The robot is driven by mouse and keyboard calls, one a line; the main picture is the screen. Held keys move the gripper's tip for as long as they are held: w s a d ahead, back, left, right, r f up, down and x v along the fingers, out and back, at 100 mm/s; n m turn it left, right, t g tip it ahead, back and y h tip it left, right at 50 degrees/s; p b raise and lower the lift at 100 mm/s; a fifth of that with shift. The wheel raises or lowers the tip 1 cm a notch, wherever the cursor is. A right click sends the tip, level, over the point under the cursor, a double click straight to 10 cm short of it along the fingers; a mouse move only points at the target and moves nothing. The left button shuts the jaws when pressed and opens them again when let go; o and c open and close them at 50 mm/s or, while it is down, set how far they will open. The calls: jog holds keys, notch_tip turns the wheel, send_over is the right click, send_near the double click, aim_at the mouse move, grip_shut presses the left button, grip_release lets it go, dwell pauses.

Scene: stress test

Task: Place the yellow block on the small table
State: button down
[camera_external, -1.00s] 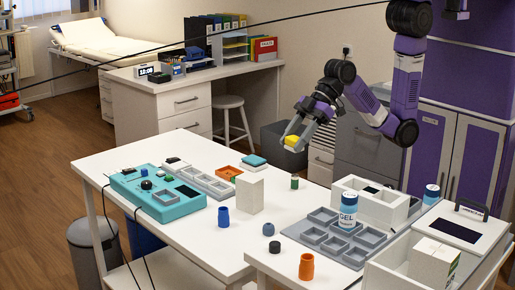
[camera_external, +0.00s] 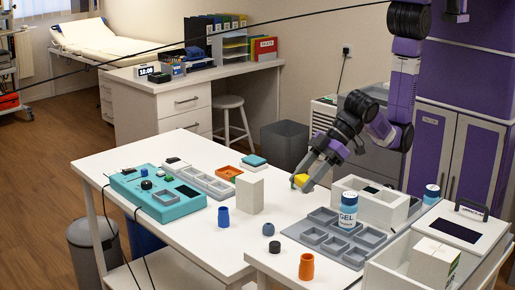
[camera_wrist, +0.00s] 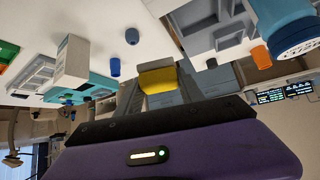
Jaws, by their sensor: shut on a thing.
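The yellow block (camera_external: 301,180) is held between the fingers of my gripper (camera_external: 305,183), which is shut on it. In the external view it appears above the far right part of the white table (camera_external: 190,145); the exact height is hard to tell. The block also shows in the wrist view (camera_wrist: 157,79), between the fingertips. A second white table (camera_external: 262,262) stands at the front right, against the first. I cannot tell from the frames which of them is the small table.
A grey compartment tray (camera_external: 312,238) and a GEL jar (camera_external: 348,217) stand near my gripper, with a white open box (camera_external: 365,212) behind. A white carton (camera_external: 250,195), a blue cup (camera_external: 223,217) and an orange cup (camera_external: 306,266) stand on the tabletops. A teal panel (camera_external: 150,200) lies left.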

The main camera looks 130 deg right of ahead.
jog(key=shift+a, duration=0.1)
jog(key=w+d+r+m+g+h+b, duration=0.1)
jog(key=w+d+r+m+h+b, duration=0.15)
jog(key=d, duration=1.25)
jog(key=s+d+r+m+g+h+b, duration=0.1)
jog(key=s+d+m, duration=0.25)
jog(key=d, duration=0.85)
jog(key=s+d+r+m+g+h+b, duration=0.15)
jog(key=s+d, duration=0.35)
jog(key=d, duration=0.7)
jog(key=s+d+r+m+g+h+b, duration=0.1)
jog(key=s+d+r+m+g, duration=0.2)
jog(key=d, duration=0.9)
jog(key=shift+n+t, duration=0.25)
jog(key=shift+t, duration=0.4)
jog(key=f, duration=1.7)
jog(key=shift+s+a+f, duration=0.25)
jog(key=shift+s, duration=0.05)
jog(key=shift+f, duration=2.4)
jog(key=shift+f, duration=0.15)
jog(key=c, duration=1)
grip_release()
